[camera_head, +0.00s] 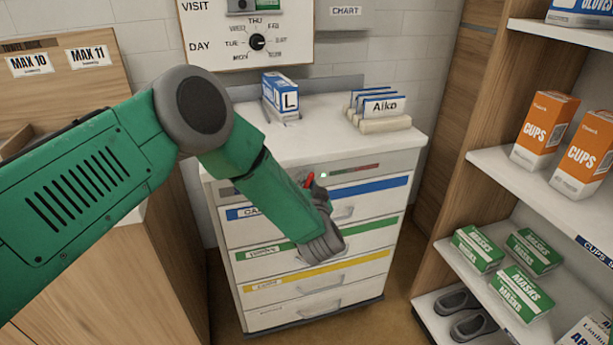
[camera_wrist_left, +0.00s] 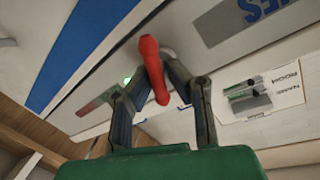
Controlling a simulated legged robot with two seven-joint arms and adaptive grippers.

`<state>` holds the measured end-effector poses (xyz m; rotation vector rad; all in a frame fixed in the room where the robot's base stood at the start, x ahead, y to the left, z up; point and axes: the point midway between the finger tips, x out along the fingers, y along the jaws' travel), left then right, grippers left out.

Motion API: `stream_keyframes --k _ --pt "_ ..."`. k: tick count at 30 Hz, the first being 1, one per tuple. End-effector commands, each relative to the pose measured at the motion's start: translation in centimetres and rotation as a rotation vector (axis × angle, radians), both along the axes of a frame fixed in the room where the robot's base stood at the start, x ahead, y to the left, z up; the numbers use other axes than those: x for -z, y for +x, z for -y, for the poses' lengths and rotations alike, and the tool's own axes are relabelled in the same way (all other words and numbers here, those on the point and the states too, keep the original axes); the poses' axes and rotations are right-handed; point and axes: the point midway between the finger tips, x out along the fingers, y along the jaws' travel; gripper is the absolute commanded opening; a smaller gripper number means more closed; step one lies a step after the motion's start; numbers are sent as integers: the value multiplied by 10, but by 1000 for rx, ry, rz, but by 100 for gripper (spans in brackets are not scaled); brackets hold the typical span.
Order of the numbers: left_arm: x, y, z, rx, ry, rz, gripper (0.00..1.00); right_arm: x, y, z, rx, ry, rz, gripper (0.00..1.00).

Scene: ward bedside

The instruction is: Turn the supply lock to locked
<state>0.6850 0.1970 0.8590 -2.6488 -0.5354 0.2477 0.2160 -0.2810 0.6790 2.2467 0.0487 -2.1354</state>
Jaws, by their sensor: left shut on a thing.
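The supply lock's red handle (camera_head: 309,180) is on the top front panel of the white drawer cart (camera_head: 300,135), mostly hidden by my left arm in the head view. In the left wrist view the red handle (camera_wrist_left: 151,68) stands out from a round grey hub. My left gripper (camera_head: 316,186) is at the handle. In the wrist view its fingers (camera_wrist_left: 157,72) are shut on the handle from both sides. A small lit green dot (camera_wrist_left: 127,78) and a green and red strip (camera_wrist_left: 97,101) sit beside the lock. My right gripper is not in view.
Blue, green and yellow striped drawers (camera_head: 368,188) lie below the lock. A glove box (camera_head: 281,96) and a card holder (camera_head: 385,122) stand on the cart top. Shelves with cups boxes (camera_head: 543,130) are at right, a wooden cabinet (camera_head: 165,270) at left.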

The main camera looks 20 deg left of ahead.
Motion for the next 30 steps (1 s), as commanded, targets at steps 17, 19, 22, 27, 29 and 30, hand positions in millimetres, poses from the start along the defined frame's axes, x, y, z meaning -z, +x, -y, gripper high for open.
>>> stream_keyframes --k 17,19,22,27,29,30 --pt "0 3 7 9 454 -304 0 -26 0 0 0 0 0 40" --pt "1 4 8 9 508 -340 0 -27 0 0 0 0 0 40" --pt "2 4 9 10 585 -392 0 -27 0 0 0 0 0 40" --pt "4 4 9 11 702 -473 0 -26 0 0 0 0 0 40" --pt "4 4 9 10 741 -498 0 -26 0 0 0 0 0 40" --pt "5 4 9 10 764 -514 0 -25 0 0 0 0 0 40"
